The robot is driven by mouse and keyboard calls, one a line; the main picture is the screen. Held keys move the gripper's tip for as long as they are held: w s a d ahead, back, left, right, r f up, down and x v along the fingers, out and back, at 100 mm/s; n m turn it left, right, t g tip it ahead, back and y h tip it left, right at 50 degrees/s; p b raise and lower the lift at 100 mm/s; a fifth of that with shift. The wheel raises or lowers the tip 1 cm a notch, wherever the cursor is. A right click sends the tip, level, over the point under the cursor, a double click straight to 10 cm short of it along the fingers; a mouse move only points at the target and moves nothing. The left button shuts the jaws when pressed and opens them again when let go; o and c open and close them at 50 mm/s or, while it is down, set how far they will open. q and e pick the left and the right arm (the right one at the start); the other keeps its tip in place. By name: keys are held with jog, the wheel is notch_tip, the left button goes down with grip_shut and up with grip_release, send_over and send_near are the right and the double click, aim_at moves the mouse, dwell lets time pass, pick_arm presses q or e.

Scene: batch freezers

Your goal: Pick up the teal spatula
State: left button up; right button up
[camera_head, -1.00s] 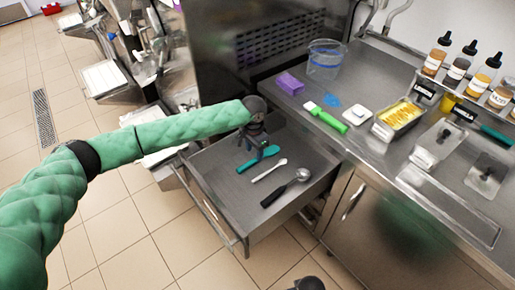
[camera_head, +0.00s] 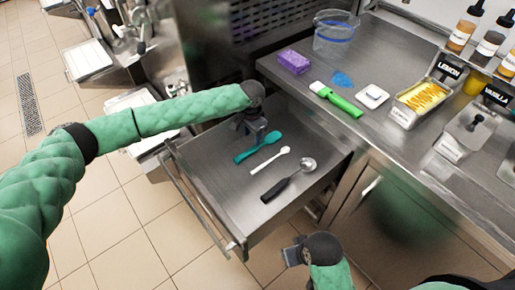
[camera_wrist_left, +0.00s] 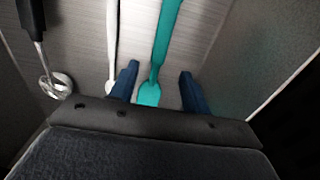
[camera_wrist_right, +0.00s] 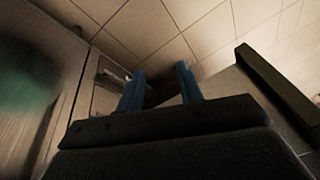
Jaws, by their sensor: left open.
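My left gripper (camera_head: 258,132) is open above the drawer, close over the spatula's right end in the head view. In the left wrist view the spatula (camera_wrist_left: 165,38) runs between the two blue fingers of the left gripper (camera_wrist_left: 163,88), with its lower end between them. I cannot tell whether the fingers touch it. My right gripper (camera_head: 292,252) is outside the drawer, in front of the cabinet. In the right wrist view its fingers (camera_wrist_right: 160,85) are apart, with nothing between them.
A white spoon (camera_head: 270,160) and a black-handled scoop (camera_head: 289,180) lie beside the spatula in the drawer (camera_head: 223,190). The counter above holds a purple sponge (camera_head: 294,62), a green brush (camera_head: 336,99), a clear tub (camera_head: 335,35) and a yellow-filled pan (camera_head: 421,97).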

aim_at(253, 148)
pick_arm(q)
jog(key=shift+f, duration=0.85)
notch_tip(253, 148, down, 5)
jog(key=shift+d+r+p, duration=0.1)
jog(key=shift+r+p, duration=0.05)
jog(key=shift+p, duration=0.65)
jog(key=shift+f, duration=0.45)
jog(key=c, duration=1)
grip_shut()
pick_arm(e)
jog(key=shift+s+d+r+g+h, duration=0.2)
jog(key=shift+s+d+r, duration=0.05)
jog(key=shift+d+r, duration=0.4)
jog(key=shift+s+d+r+g+h, duration=0.2)
jog(key=shift+s+d+r, duration=0.05)
jog(key=shift+d+r, duration=0.3)
pick_arm(q)
jog(key=shift+r, duration=0.15)
